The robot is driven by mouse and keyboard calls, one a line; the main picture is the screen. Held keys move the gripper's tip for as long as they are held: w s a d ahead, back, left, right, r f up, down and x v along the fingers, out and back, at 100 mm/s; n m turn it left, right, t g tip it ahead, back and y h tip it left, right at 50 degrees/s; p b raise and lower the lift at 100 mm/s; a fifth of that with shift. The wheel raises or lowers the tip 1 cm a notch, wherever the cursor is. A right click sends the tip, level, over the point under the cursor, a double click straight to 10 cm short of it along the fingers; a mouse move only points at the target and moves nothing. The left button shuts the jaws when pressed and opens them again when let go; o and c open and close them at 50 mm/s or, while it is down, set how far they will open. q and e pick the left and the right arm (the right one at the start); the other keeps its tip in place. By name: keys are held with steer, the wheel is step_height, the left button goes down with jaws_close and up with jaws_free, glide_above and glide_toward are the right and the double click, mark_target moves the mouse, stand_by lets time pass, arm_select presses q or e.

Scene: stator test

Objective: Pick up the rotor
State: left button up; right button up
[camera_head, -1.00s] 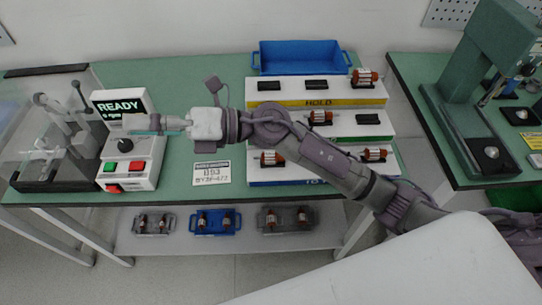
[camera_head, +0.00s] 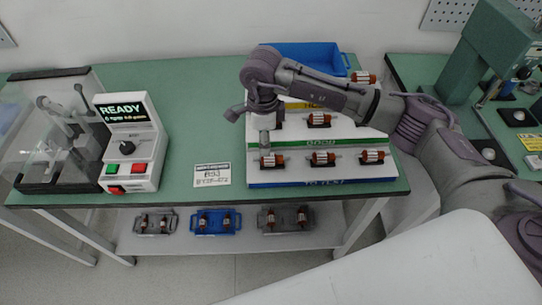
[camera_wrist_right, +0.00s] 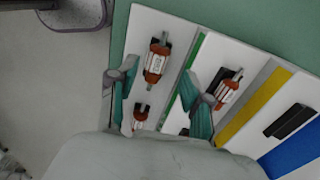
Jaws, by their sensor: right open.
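The white stepped rack (camera_head: 222,176) holds several red-brown rotors with pale bands. In its front row stand a left rotor (camera_head: 271,160), a middle rotor (camera_head: 322,158) and a right rotor (camera_head: 372,156). Another rotor (camera_head: 319,119) lies in the middle row. My right gripper (camera_head: 266,146) points down just above the left front rotor. In the right wrist view its open fingers (camera_wrist_right: 160,78) stand either side of the front row, with one rotor (camera_wrist_right: 140,115) partly hidden by the gripper body and another (camera_wrist_right: 155,62) further out. My left gripper is out of view.
A control box (camera_head: 131,155) showing READY and a test fixture with a clear cover (camera_head: 48,73) stand at the left. A blue bin (camera_head: 325,52) is behind the rack. Small trays (camera_head: 216,221) with rotors sit on the lower shelf.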

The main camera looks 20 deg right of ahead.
mark_target(272, 159)
steer(key=shift+f, duration=0.95)
steer(key=shift+s+f+p, duration=0.1)
steer(key=shift+f+p, duration=0.45)
steer(key=shift+f, duration=0.05)
step_height(272, 159, down, 4)
steer(key=shift+r+p, duration=0.2)
steer(key=shift+p, duration=0.5)
steer(key=shift+f, duration=0.35)
steer(key=shift+r, duration=0.1)
jaws_close()
